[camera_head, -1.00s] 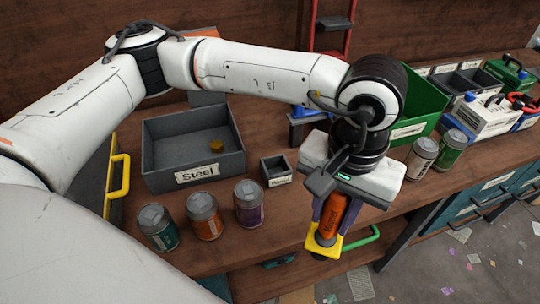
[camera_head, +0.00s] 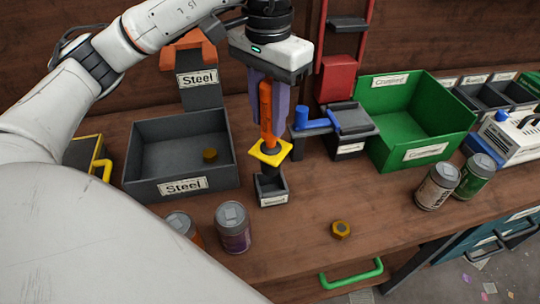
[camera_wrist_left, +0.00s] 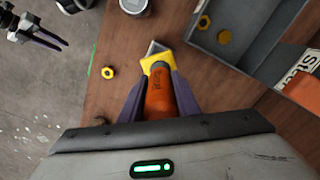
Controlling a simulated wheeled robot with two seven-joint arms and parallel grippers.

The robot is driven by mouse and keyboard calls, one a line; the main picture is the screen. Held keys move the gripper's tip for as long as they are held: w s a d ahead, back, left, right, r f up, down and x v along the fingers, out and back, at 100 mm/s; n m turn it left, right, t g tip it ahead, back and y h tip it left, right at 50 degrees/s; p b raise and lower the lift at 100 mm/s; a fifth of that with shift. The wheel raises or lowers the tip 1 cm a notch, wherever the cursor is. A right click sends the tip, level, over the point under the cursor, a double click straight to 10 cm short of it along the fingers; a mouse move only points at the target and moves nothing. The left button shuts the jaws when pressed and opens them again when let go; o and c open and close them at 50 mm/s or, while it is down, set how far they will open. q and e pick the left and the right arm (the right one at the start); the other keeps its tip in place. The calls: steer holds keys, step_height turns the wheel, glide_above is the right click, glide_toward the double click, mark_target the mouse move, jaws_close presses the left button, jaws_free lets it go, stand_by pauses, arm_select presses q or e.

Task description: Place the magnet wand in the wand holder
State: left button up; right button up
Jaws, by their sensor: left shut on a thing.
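The magnet wand (camera_head: 267,112) has an orange grip, a yellow square plate and a dark lower end. My left gripper (camera_head: 268,125) is shut on its orange grip and holds it roughly upright. The wand also shows in the left wrist view (camera_wrist_left: 160,98). The wand holder (camera_head: 272,192) is a small open grey box with a label, standing on the bench right below the yellow plate. The dark end is at its mouth; I cannot tell whether it is inside. In the wrist view the plate partly covers the holder (camera_wrist_left: 157,46).
A grey Steel bin (camera_head: 150,170) with a brass piece inside stands left of the holder. Cans (camera_head: 233,230) stand in front. A brass nut (camera_head: 340,229) lies on the bench at the right front. A green bin (camera_head: 425,145) and a blue-handled device (camera_head: 345,140) stand to the right.

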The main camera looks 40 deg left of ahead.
mark_target(269, 147)
arm_select(q)
step_height(269, 147, down, 4)
steer(key=shift+r, duration=0.15)
steer(key=shift+f, duration=0.35)
step_height(269, 147, down, 4)
steer(key=shift+f, duration=0.1)
arm_select(e)
steer(key=shift+w, duration=0.35)
